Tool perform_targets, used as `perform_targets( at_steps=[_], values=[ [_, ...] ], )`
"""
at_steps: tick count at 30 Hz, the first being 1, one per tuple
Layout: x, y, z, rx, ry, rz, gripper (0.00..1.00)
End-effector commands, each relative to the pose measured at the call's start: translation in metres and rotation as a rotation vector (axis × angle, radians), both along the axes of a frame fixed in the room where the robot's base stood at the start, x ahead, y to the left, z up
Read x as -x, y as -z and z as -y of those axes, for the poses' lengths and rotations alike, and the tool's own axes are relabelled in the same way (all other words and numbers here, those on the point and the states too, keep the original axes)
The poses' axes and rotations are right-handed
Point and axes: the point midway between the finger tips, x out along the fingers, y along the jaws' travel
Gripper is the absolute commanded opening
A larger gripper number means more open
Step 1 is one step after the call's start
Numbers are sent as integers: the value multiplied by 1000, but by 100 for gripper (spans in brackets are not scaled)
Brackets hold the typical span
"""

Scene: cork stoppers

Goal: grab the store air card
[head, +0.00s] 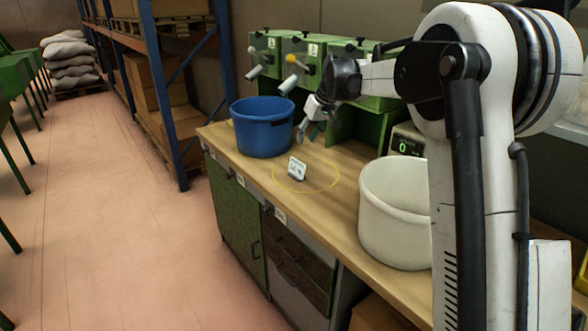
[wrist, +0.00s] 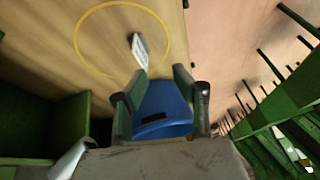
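A small white card (head: 297,168) with dark print stands tilted on the wooden bench, inside a thin yellow ring (head: 334,185). I cannot read its print. In the wrist view the card (wrist: 140,50) shows just beyond my fingertips, inside the ring (wrist: 77,40). My gripper (head: 310,132) is above the bench, behind the card and near the right side of the blue bucket. In the wrist view my gripper (wrist: 159,75) has its fingers apart with nothing between them, and the blue bucket (wrist: 165,105) shows beyond them.
The blue bucket (head: 263,128) stands behind and left of the card. A white bucket (head: 394,215) stands at the right, near a green digital display (head: 407,146). Green dispensers with levers (head: 300,62) line the back. The bench around the card is clear to its front edge.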

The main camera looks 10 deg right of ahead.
Motion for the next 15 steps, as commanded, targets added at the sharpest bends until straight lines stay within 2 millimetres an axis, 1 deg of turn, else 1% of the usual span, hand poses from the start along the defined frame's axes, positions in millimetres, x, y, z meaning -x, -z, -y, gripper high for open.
perform_targets(
  at_steps=[1, 6, 9, 12, 15],
  values=[
    [-16, 9, 2, -6, -11, -6, 27],
    [-59, 43, 8, -27, -59, -21, 27],
    [-79, 64, 10, -38, -84, -28, 27],
    [-94, 82, 12, -48, -106, -35, 27],
    [-103, 96, 14, -55, -121, -37, 27]
  ],
)
